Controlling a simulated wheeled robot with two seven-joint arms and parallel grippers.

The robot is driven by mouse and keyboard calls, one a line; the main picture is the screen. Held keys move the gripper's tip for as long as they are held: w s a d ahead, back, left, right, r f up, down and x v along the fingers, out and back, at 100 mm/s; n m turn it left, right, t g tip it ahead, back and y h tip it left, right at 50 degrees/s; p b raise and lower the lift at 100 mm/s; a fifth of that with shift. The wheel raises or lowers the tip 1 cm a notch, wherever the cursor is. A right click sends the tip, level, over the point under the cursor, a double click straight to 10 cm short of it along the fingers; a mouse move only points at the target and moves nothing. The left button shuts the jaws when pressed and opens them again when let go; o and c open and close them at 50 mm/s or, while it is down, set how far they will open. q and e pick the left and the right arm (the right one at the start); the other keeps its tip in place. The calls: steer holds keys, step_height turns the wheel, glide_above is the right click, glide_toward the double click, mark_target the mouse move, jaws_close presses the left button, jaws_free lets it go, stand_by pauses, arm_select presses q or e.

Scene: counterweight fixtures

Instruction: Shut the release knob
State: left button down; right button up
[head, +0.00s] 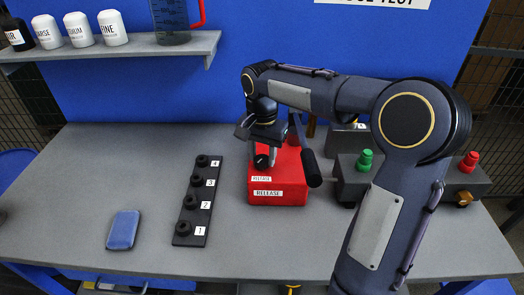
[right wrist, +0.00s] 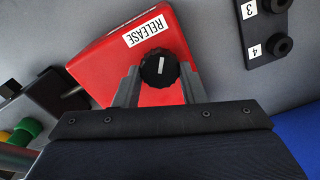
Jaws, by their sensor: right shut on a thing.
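The release knob (right wrist: 159,68) is a small black ribbed knob with a white pointer line, on top of the red box labelled RELEASE (head: 278,199). In the head view the knob (head: 261,161) shows beside the RELEASE label. The red box also fills the middle of the right wrist view (right wrist: 110,68). My right gripper (head: 265,155) reaches down over the box from above. In the right wrist view its two grey fingers (right wrist: 157,80) stand on either side of the knob, shut on it. My left gripper is not in view.
A black strip with numbered black knobs (head: 190,219) lies left of the box. A blue pad (head: 123,229) lies further left. A black-handled lever (head: 311,167) stands at the box's right side. Grey boxes with a green knob (head: 365,160) and a red knob (head: 468,162) stand to the right.

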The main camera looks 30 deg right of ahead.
mark_target(263, 158)
steer(key=m+p, duration=0.1)
steer(key=m, duration=0.4)
steer(key=shift+r+m, duration=0.1)
steer(key=shift+m, duration=0.2)
steer(key=m+p, duration=0.1)
steer(key=m, duration=0.4)
steer(key=shift+s+p, duration=0.15)
steer(key=shift+p, duration=0.15)
steer(key=shift+m, duration=0.4)
steer(key=o, duration=1)
step_height(263, 158, up, 8)
steer(key=shift+f, duration=0.2)
